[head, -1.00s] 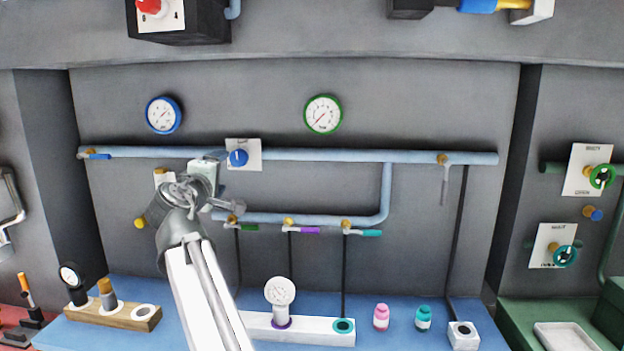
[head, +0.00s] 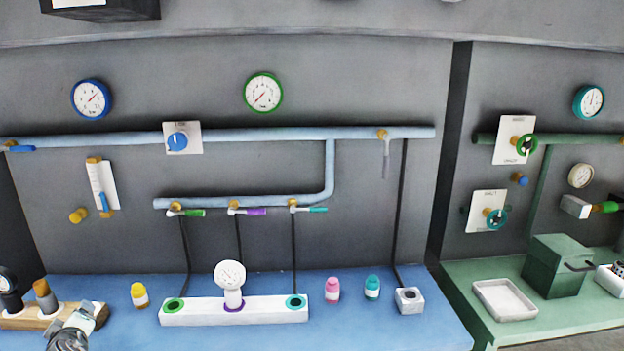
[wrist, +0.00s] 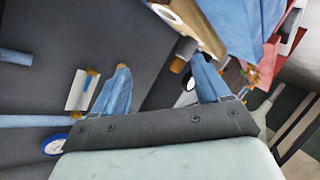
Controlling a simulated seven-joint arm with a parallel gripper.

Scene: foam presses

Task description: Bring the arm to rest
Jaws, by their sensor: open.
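In the wrist view, my gripper (wrist: 161,64) has its two bluish fingers spread apart, with nothing held between them. In the head view, only a small grey and white piece of my arm (head: 72,328) shows at the lower left, in front of the wooden block (head: 18,321) and the blue bench (head: 122,338). The rest of the arm is out of the picture. I cannot tell from the head view how far it is from the block.
A white holder (head: 205,315) with a gauge stands on the blue bench. Yellow (head: 139,295), pink (head: 332,290) and teal (head: 372,287) bottles stand near it. Blue pipes (head: 290,134) with valves run along the wall. A green bench (head: 540,330) carries a white tray (head: 507,298) at right.

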